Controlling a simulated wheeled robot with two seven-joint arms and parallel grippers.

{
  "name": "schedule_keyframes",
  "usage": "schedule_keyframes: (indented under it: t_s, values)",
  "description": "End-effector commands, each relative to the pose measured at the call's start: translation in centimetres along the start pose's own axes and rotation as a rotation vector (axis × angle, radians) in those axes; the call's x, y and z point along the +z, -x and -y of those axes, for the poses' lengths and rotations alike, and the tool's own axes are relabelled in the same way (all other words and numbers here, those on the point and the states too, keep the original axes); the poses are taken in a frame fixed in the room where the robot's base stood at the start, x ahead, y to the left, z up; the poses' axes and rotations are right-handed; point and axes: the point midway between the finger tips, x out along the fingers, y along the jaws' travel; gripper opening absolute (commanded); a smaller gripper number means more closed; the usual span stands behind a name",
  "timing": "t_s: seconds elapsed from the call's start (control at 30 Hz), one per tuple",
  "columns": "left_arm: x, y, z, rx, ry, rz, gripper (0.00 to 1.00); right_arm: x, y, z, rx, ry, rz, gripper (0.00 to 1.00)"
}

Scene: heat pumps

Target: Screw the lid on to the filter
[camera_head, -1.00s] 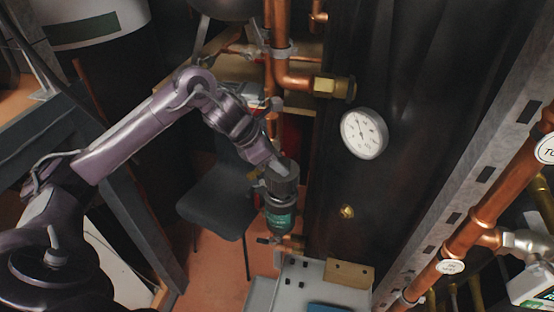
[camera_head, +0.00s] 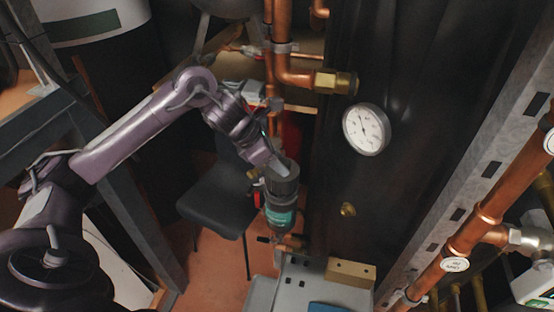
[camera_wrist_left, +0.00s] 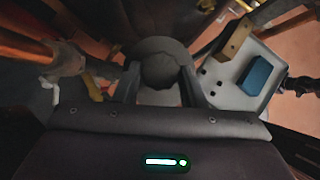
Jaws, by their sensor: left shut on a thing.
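The filter (camera_head: 281,217) is a dark cylinder with a green label, standing upright on the copper pipework right of the chair. Its dark ribbed lid (camera_head: 285,182) sits at the top of the filter; I cannot tell how tightly it is seated. My left gripper (camera_head: 279,167) reaches down from the upper left and is shut on the lid. In the left wrist view the round grey lid (camera_wrist_left: 159,68) lies between the two fingers of the gripper (camera_wrist_left: 165,92). The fingers hide part of the lid's edge. My right gripper is in neither view.
A copper pipe with a brass fitting (camera_head: 335,83) runs above the filter. A round gauge (camera_head: 366,130) is on the dark panel to the right. A grey box (camera_head: 310,280) with a wooden block (camera_head: 350,272) stands below. A dark chair (camera_head: 217,200) is behind.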

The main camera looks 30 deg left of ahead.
Motion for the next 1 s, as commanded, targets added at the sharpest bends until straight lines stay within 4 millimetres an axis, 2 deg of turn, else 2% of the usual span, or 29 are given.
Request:
schedule_keyframes:
  t_s: [0.2, 0.73, 1.0]
  values:
    - [-0.4, -0.6, 0.0, 0.0, 0.0, 0.001, 0.1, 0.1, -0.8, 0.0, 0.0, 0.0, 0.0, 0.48]
    - [-0.5, -0.7, 0.0, 0.001, 0.0, 0.001, 0.1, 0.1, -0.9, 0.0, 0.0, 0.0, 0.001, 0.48]
    - [-0.9, -1.3, 0.0, 0.001, 0.0, 0.001, 0.1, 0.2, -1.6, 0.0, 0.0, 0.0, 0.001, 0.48]
